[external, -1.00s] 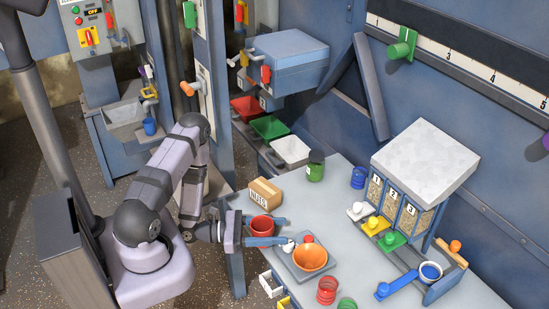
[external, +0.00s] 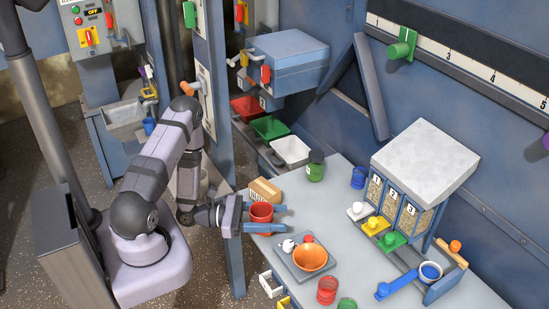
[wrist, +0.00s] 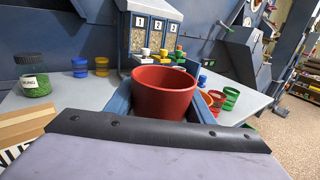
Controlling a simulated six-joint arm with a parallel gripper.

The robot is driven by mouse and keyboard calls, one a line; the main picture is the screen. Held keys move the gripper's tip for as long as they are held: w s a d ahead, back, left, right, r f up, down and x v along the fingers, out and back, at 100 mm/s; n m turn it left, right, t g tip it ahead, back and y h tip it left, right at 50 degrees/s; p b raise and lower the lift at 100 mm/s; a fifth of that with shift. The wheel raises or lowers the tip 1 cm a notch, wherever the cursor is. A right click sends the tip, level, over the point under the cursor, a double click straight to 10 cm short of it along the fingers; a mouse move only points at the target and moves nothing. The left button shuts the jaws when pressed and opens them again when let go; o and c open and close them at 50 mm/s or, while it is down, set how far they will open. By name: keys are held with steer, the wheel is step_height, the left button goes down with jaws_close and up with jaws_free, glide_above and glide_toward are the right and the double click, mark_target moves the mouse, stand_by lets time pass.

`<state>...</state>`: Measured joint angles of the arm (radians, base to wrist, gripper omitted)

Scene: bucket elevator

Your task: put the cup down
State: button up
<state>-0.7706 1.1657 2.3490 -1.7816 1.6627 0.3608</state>
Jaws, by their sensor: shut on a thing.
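A red cup (external: 262,213) stands upright between the blue fingers of my gripper (external: 283,220), which is shut on it. In the wrist view the red cup (wrist: 163,92) fills the middle, its rim level, with a finger on each side. In the external view it is at the table's left part, in front of the cardboard box. I cannot tell whether its base touches the table, as the near finger hides its lower part.
A cardboard box (external: 264,189) is close behind the cup. A grey tray (external: 289,262) with an orange bowl (external: 310,257) lies in front. A green jar (external: 315,167) stands farther back. The table centre (external: 340,218) is clear.

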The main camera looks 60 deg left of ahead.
steer(key=s+a+r+n+t+y+p, duration=0.1)
steer(key=s+a+r+n+y+p, duration=0.25)
steer(key=a, duration=0.55)
steer(key=s+a+r+n+t+y+p, duration=0.1)
steer(key=s+a+r+y+p, duration=0.1)
steer(key=a+r+y, duration=0.35)
steer(key=s+a+r+n+t+y+p, duration=0.1)
steer(key=s+a+r+n+y+p, duration=0.3)
steer(key=a, duration=0.7)
steer(key=a+f+n+g+y+b, duration=0.1)
steer(key=a+f+b, duration=0.4)
steer(key=a+b, duration=0.7)
steer(key=shift+w+a+n+g+y+b, duration=0.3)
steer(key=shift+a+n+y, duration=0.55)
steer(key=shift+a+y, duration=0.55)
steer(key=shift+f, duration=0.1)
steer(key=shift+f+p, duration=0.5)
steer(key=shift+f, duration=3.5)
steer(key=shift+f, duration=0.1)
